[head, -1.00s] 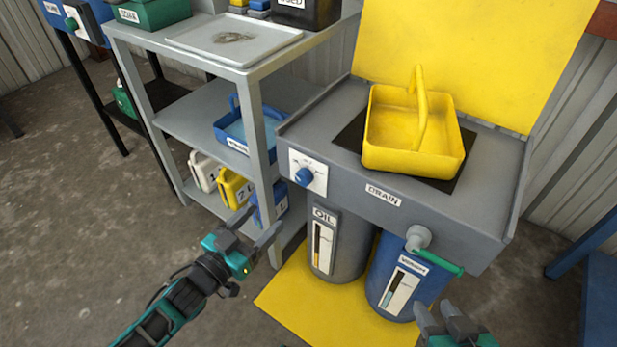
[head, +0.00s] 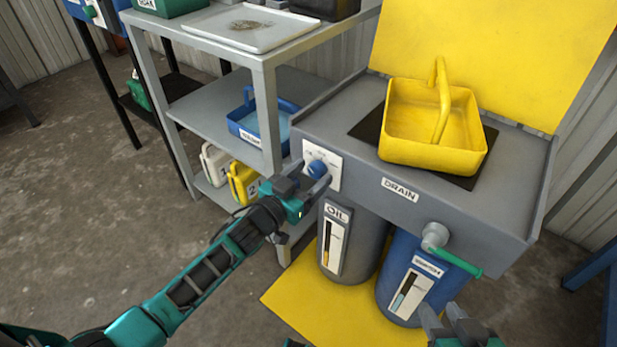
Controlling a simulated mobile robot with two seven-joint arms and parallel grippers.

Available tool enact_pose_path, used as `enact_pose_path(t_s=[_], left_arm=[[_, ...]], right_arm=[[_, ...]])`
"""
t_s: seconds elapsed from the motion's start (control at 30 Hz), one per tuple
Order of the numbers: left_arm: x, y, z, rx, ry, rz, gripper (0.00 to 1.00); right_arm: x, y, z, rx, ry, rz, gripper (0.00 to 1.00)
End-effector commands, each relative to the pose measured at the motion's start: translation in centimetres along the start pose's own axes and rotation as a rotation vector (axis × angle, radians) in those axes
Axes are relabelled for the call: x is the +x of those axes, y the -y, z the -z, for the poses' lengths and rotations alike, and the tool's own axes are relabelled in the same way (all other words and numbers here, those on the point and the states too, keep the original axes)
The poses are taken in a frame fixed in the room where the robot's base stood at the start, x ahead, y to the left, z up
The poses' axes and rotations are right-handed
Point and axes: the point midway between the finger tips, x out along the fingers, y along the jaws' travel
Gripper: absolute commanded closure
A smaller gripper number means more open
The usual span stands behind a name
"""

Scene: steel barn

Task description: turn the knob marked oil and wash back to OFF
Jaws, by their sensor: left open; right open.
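A blue knob (head: 317,169) sits on a white plate (head: 335,172) at the left end of the grey drain bench's front. The plate's small markings are too blurred to read, and my gripper covers part of it. My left gripper (head: 309,183) is open, its fingertips at the knob's left and lower side. I cannot tell whether they touch it or lie around it. My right gripper (head: 446,322) is open and empty at the bottom edge, below the green-handled valve.
A yellow basket (head: 402,149) stands on the bench (head: 470,199). A grey OIL drum (head: 362,252) and a blue drum (head: 388,290) stand below. A valve with a green handle (head: 456,262) sticks out in front. A grey shelf (head: 195,108) stands left.

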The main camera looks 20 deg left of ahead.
Motion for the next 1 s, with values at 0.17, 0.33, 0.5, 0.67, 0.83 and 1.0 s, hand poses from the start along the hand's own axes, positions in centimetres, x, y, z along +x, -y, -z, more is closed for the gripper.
enact_pose_path(t_s=[0.17, 0.33, 0.5, 0.67, 0.83, 1.0], left_arm=[[0.0, -0.01, 0.02, 0.0, 0.0, 0.0, 0.33], [-0.02, -0.01, 0.03, 0.0, 0.0, 0.0, 0.48], [-0.03, 0.0, 0.03, 0.0, 0.0, 0.0, 0.64], [-0.03, 0.0, 0.03, 0.0, -0.001, 0.0, 0.8], [-0.04, -0.01, 0.03, 0.001, -0.001, 0.0, 0.89], [-0.04, -0.02, 0.04, 0.021, 0.0, 0.0, 0.89]], right_arm=[[0.02, -0.04, 0.13, -0.001, -0.002, 0.0, 0.59], [0.06, -0.11, 0.02, -0.001, 0.0, -0.002, 0.59], [0.1, -0.27, -0.18, -0.003, 0.005, -0.005, 0.59], [0.13, -0.37, -0.31, -0.004, 0.007, -0.006, 0.59], [0.12, -0.39, -0.36, -0.004, 0.008, -0.007, 0.59], [0.02, -0.36, -0.42, -0.004, 0.011, -0.006, 0.59]])
